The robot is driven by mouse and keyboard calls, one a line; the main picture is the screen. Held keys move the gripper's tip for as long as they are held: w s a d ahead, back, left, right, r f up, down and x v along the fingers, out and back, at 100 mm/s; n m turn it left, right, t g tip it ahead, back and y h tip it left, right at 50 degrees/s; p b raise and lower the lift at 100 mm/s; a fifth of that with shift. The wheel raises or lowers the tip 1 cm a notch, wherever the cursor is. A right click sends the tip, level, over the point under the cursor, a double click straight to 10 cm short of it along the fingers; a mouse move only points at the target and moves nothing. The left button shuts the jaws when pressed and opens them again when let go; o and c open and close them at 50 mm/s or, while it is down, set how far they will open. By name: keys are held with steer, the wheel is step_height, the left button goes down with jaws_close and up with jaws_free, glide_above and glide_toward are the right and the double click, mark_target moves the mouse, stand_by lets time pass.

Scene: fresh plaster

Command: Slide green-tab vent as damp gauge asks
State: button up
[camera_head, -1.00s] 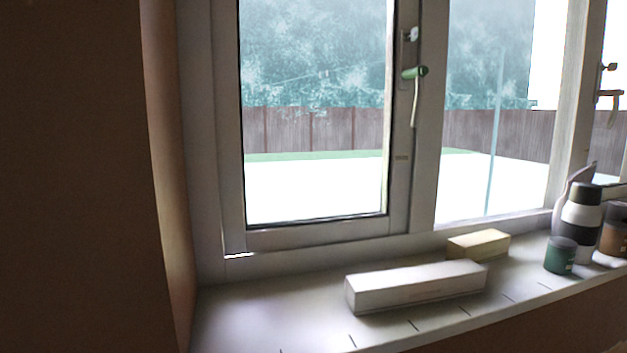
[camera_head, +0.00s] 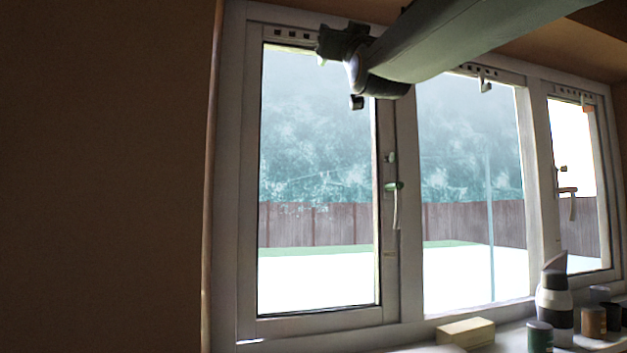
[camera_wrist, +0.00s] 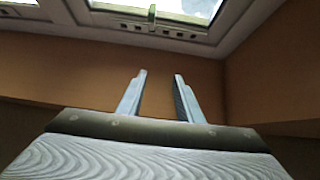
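The green tab (camera_wrist: 152,15) sits on a slotted vent strip (camera_wrist: 175,32) along the window frame, at the top of the wrist view. My gripper (camera_wrist: 160,74) is open and empty, its two fingers apart and pointing toward that strip, short of the tab. Dark slots of the left vent (camera_head: 292,34) show left of my gripper. I cannot make out a damp gauge in either view.
A middle vent has a pale tab (camera_head: 485,87); the right vent has an orange tab (camera_head: 588,106). A green-and-white window handle (camera_head: 394,188) hangs below my arm. A yellowish box (camera_head: 466,332), a bottle (camera_head: 554,300) and small jars (camera_head: 539,337) stand on the sill.

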steer(key=w+d+f+g+h, duration=0.1)
steer(key=w+f+g, duration=0.25)
steer(key=f, duration=0.75)
steer(key=w+d+f+m+g+h, duration=0.15)
steer(key=w+f, duration=0.25)
steer(key=f, duration=0.7)
steer(key=w+d+f+g+h, duration=0.1)
steer(key=w+f+g+h, duration=0.2)
steer(key=f, duration=0.8)
steer(key=s+d+f+g+p, duration=0.1)
steer(key=d+f+g, duration=0.15)
steer(key=f, duration=0.85)
steer(key=s+d+f+g, duration=0.2)
steer(key=f+g, duration=0.1)
steer(key=f, duration=0.8)
steer(key=s+d+f+g+b, duration=0.1)
steer(key=s+d+f+g, duration=0.1)
steer(key=s+f, duration=0.6)
steer(key=s+d+f+m+g+h+b, duration=0.1)
steer(key=s+d+f+g, duration=0.1)
steer(key=s+f+g, duration=0.3)
steer(key=s+d+f+g+h+b, duration=0.1)
steer(key=s+f+g, duration=0.3)
steer(key=s+f, duration=0.9)
step_height(320, 180, down, 8)
steer(key=shift+d+r+m+b, duration=0.1)
steer(key=shift+d+m+b, duration=0.25)
steer(key=shift+d+b, duration=0.3)
steer(key=shift+d, duration=0.15)
